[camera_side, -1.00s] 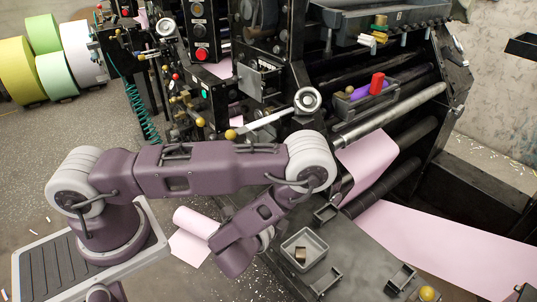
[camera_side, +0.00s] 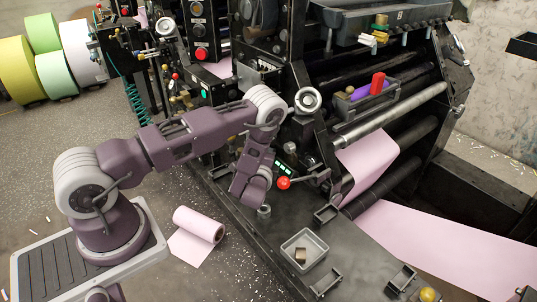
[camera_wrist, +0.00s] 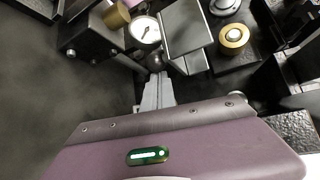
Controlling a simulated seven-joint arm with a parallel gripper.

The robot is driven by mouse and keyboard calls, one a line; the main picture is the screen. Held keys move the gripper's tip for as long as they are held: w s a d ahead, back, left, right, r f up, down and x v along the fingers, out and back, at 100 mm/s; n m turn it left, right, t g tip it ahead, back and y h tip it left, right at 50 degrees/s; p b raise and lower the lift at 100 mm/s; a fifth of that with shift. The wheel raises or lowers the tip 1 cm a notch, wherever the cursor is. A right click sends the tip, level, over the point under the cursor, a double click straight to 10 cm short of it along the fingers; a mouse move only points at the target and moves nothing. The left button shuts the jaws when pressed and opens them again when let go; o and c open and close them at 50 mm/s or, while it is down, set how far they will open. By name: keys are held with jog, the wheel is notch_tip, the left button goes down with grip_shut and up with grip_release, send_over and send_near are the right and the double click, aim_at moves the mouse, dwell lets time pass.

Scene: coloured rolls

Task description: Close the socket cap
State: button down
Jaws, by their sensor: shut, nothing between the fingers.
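My gripper (camera_wrist: 158,82) shows in the wrist view as pale grey fingers, closed together with nothing between them. Just beyond its tips is a grey box-like flap (camera_wrist: 187,35), which may be the socket cap; I cannot tell for sure. To its right is a round fitting with a brass ring (camera_wrist: 234,38), possibly the socket. The flap appears beside the fitting, not over it. I cannot tell whether the fingers touch the flap. In the side view my wrist is low at the machine's front left, and the fingers cannot be made out.
A white dial gauge (camera_wrist: 146,30) and a brass knob (camera_wrist: 116,16) sit close by. In the side view a red knob (camera_side: 283,183) is right of my wrist. A grey tray (camera_side: 304,252) stands on the ledge. A pink roll (camera_side: 200,224) lies on the floor.

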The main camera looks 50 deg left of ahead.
jog(key=shift+w+a, duration=0.15)
jog(key=shift+s+r+m+g+h, duration=0.25)
jog(key=shift+s+m+g+h, duration=0.1)
jog(key=shift+g, duration=0.15)
dwell(0.3)
jog(key=r+g, duration=0.1)
jog(key=s+r+m+g, duration=0.1)
jog(key=s+r+m+g+h, duration=0.1)
jog(key=shift+s+a+r, duration=0.15)
jog(key=shift+s+r, duration=0.1)
jog(key=shift+r, duration=0.15)
dwell(0.4)
